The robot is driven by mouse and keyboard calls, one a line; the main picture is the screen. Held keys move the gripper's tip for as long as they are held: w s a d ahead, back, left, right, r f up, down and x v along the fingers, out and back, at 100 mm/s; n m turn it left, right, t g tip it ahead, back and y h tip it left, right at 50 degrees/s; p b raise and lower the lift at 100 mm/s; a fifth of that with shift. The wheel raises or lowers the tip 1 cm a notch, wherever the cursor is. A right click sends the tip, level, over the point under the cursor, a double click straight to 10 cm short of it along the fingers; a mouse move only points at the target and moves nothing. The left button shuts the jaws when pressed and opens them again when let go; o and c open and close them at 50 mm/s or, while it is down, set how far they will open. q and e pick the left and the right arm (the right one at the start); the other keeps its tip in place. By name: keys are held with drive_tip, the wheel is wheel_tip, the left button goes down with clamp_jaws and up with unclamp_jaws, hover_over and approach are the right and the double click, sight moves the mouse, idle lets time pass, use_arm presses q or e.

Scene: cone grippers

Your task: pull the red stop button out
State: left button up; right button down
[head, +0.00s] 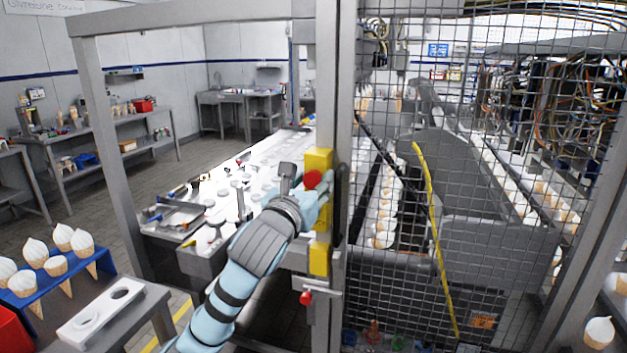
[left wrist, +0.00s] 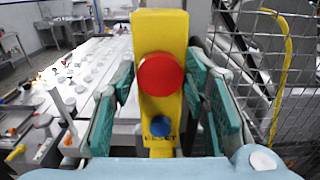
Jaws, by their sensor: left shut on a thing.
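The red stop button (head: 312,179) is a round red head on the upright yellow box (head: 319,160) on the grey post. In the left wrist view the red button (left wrist: 161,75) faces me near the middle, with a blue button (left wrist: 160,126) marked RESET below it on the yellow box (left wrist: 160,25). My left gripper (head: 308,188) is at the box, with its green-padded fingers (left wrist: 161,88) on either side of the red button, shut on it. The exact contact of the pads is hard to see. My right gripper is out of view.
A grey post (head: 327,60) and a wire mesh fence (head: 480,160) stand right beside the box. A small red knob (head: 306,298) sits lower on the post. A table with parts (head: 200,260) lies to the left, and a cone stand (head: 50,285) is at front left.

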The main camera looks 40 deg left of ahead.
use_arm(q)
drive_tip(key=shift+f, duration=0.3)
drive_tip(key=shift+c, duration=0.3)
